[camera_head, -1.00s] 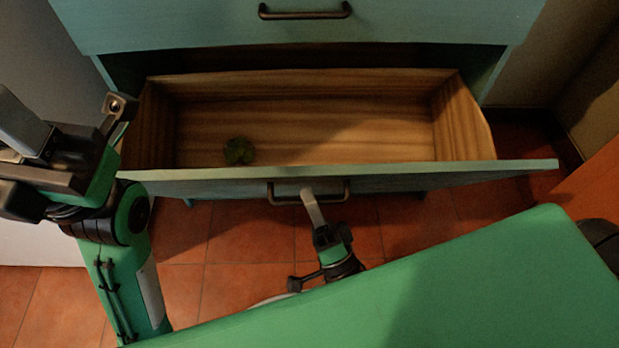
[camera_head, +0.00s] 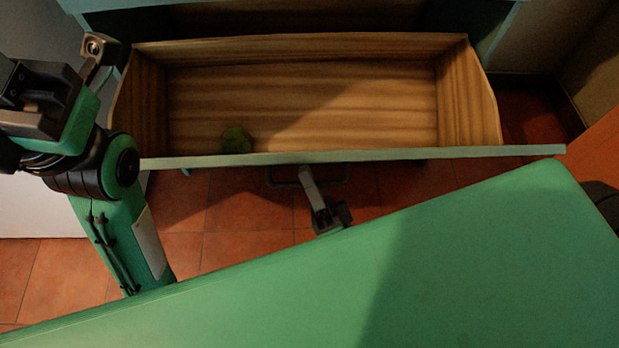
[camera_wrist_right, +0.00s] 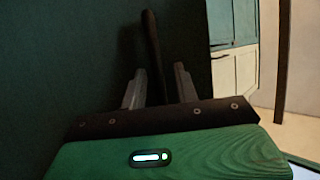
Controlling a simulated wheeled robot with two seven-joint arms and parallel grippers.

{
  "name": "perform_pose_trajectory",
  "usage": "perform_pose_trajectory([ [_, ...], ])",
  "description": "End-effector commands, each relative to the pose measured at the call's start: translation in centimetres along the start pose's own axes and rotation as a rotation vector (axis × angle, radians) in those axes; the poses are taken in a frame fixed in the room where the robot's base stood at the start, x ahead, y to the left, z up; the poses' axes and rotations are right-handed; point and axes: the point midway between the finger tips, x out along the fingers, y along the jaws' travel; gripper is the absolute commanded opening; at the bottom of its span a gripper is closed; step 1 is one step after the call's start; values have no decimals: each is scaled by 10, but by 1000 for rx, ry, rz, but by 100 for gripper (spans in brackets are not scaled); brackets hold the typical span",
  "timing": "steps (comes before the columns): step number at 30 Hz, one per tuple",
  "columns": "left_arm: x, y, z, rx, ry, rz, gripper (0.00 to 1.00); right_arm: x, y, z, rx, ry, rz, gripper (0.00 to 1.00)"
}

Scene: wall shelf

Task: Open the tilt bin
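The tilt bin (camera_head: 350,155) is tilted out from the teal cabinet, its wooden inside facing up. Its dark bar handle (camera_head: 285,184) is on the outer face of the front panel, partly hidden below the top edge. My right gripper (camera_head: 307,175) is at this handle. In the right wrist view the handle bar (camera_wrist_right: 152,45) runs between the two fingers of the right gripper (camera_wrist_right: 159,75), with a visible gap beside it, so the gripper is open around it. My left arm is at the left; its fingers are not clear.
A round green item (camera_head: 236,140) lies inside the bin at the left. The teal cabinet (camera_head: 480,35) stands behind. Tiled floor (camera_head: 240,205) shows below the bin. An orange-brown surface (camera_head: 598,165) is at the right edge.

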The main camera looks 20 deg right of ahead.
Motion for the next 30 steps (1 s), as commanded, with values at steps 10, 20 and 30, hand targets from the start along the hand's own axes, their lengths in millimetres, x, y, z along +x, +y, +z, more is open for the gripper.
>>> perform_pose_trajectory([
  [10,5,0,-1,1,7,0,36,-12,0,0,0,-2,4,32],
  [20,-2,2,1,-5,-25,10,36,-63,0,0,-1,-3,3,32],
  [30,-9,-2,1,9,-43,-1,36,-76,0,0,0,0,0,32],
])
